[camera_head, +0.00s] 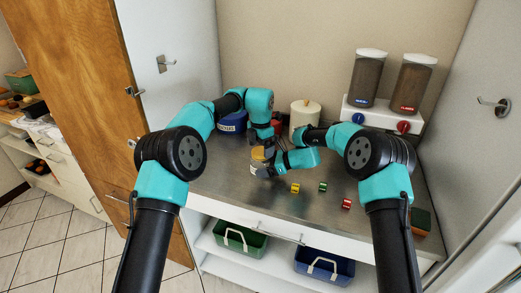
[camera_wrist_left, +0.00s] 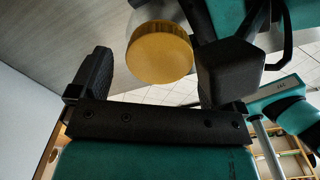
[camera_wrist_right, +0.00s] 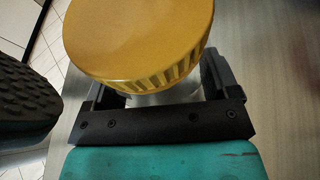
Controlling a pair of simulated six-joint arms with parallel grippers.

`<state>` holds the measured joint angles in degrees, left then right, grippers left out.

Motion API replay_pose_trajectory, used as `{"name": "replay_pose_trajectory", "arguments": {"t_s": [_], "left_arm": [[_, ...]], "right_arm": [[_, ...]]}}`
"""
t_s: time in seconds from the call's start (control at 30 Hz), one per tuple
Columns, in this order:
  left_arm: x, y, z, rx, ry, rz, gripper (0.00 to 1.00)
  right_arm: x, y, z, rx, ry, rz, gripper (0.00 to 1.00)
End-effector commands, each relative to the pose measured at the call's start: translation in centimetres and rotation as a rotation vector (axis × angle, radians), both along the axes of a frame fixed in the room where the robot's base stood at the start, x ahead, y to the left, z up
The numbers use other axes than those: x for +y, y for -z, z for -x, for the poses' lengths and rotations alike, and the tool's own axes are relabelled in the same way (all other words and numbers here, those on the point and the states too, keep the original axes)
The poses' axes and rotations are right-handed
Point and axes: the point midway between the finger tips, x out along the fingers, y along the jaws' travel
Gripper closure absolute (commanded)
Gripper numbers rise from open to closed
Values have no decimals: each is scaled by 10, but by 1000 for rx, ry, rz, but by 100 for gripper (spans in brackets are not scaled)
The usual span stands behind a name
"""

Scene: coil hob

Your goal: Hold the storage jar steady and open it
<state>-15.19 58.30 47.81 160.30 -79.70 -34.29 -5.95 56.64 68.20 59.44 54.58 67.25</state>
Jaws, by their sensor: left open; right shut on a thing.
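The storage jar (camera_head: 256,168) stands on the metal counter, a pale jar with a ribbed yellow lid (camera_head: 258,153). The lid shows large and on the jar in the right wrist view (camera_wrist_right: 140,40). My right gripper (camera_head: 268,170) is shut on the jar body just below the lid; its fingers are largely hidden by the lid in its wrist view. My left gripper (camera_wrist_left: 150,80) is open, with the yellow lid (camera_wrist_left: 160,52) seen between and beyond its two fingers. It is apart from the lid, above the jar.
Behind stand a blue container (camera_head: 232,122), a cream canister (camera_head: 304,114) and two dispensers (camera_head: 369,78) on a white stand. Small yellow (camera_head: 295,188), green (camera_head: 323,187) and red (camera_head: 346,204) items lie on the counter right of the jar. A green and a blue bin sit on the shelf below.

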Motion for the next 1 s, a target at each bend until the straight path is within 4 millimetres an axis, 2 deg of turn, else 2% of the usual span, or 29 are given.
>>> {"name": "replay_pose_trajectory", "arguments": {"t_s": [0.23, 0.53, 0.63, 1.0], "left_arm": [[0, -27, 0, -1, 0, 0, 5], [0, -31, 0, -1, 0, 0, 5], [0, -33, 0, -2, 5, 1, 9], [0, -65, 0, -1, 186, -1, 9]], "right_arm": [[0, 0, 0, 0, 0, 1, 85], [0, 0, 0, 0, 0, 0, 85], [0, 0, 0, 0, 0, 0, 85], [0, 0, 0, 0, 0, 0, 85]]}}
